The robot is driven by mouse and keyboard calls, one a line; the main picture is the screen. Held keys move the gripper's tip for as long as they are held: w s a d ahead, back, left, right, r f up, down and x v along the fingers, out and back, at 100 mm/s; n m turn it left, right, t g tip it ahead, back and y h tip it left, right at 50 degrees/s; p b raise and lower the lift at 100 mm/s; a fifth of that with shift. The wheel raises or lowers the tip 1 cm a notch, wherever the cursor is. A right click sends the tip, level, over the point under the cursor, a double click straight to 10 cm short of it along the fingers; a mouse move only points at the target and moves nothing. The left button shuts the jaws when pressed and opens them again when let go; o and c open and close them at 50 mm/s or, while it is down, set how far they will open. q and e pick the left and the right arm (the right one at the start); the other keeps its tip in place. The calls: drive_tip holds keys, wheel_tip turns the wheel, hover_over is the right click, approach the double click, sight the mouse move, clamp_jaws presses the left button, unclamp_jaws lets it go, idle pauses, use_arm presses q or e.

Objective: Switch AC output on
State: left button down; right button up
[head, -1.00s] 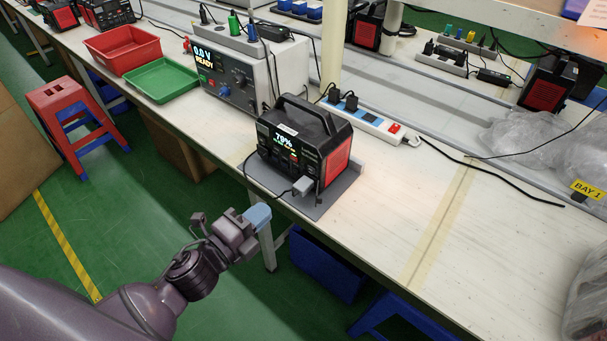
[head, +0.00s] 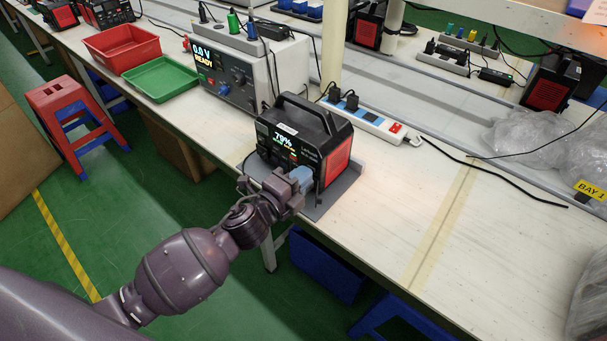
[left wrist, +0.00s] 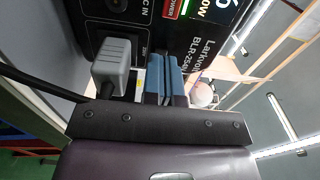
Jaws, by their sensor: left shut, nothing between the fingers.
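The black power station (head: 302,140) with red side panels stands on a grey mat (head: 343,193) on the workbench. Its lit display (head: 283,141) reads 79%. My left gripper (head: 301,177) is shut and empty, with its blue fingertips at the lower front of the power station. In the left wrist view the blue fingers (left wrist: 164,78) are together and point at the front panel (left wrist: 150,28), beside a grey plug (left wrist: 111,66) in a socket. Whether the fingertips touch the panel I cannot tell. The AC output switch cannot be made out; the gripper covers that part. My right gripper is not in view.
A test instrument (head: 235,75) reading READY stands to the left. A white power strip (head: 370,120) lies behind on the right. Red (head: 122,46) and green (head: 160,78) trays are at the far left.

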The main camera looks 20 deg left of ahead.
use_arm(q)
drive_tip(key=shift+w+d, duration=0.1)
drive_tip(key=shift+w, duration=0.2)
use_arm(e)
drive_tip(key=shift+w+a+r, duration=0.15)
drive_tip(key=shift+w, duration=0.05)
